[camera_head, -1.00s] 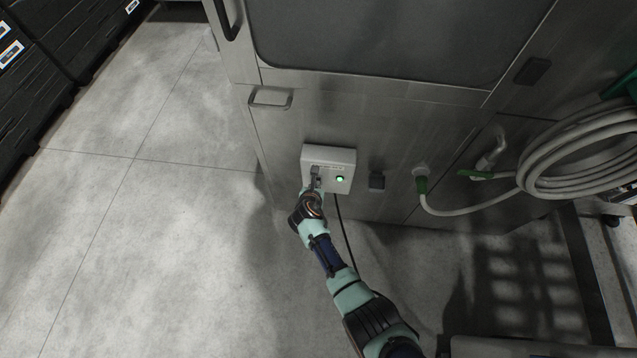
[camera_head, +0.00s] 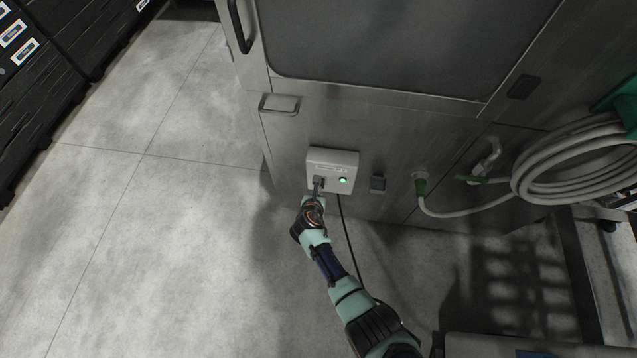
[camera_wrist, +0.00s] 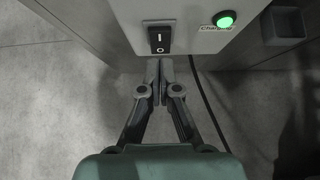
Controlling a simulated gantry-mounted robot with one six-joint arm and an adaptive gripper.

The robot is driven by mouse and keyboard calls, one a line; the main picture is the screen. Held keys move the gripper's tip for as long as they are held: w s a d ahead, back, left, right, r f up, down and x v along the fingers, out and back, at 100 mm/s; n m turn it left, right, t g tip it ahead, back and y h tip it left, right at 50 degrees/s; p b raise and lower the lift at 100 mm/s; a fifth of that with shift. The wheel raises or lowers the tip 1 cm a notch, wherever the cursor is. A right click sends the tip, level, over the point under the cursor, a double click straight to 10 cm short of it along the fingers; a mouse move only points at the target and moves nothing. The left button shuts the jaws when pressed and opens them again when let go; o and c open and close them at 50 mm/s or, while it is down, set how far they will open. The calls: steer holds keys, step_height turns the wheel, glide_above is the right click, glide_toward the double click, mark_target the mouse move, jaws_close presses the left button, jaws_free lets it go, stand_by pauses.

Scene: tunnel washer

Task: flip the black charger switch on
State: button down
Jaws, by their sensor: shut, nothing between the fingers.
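The black charger switch (camera_wrist: 159,39) is a rocker marked I above and O below, on the front of a white charger box (camera_head: 345,160). The box is on the steel machine's lower panel. A round green light (camera_wrist: 225,20) beside the switch is lit, with a "Charging" label under it. My gripper (camera_wrist: 161,68) is shut and empty, its fingertips just below the switch in the wrist view. In the head view my gripper (camera_head: 318,186) covers much of the switch. I cannot tell which way the rocker is tilted, or whether the fingertips touch the box.
A coiled pale hose (camera_head: 560,165) with green fittings is further right. A metal handle (camera_head: 279,104) is up left. The floor at left is clear.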

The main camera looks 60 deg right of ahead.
steer(key=s+a+r+p, duration=0.1)
steer(key=a+r+p, duration=0.3)
steer(key=r, duration=0.4)
steer(key=shift+s+a+r, duration=0.15)
steer(key=shift+s+a, duration=0.25)
steer(key=shift+a, duration=0.05)
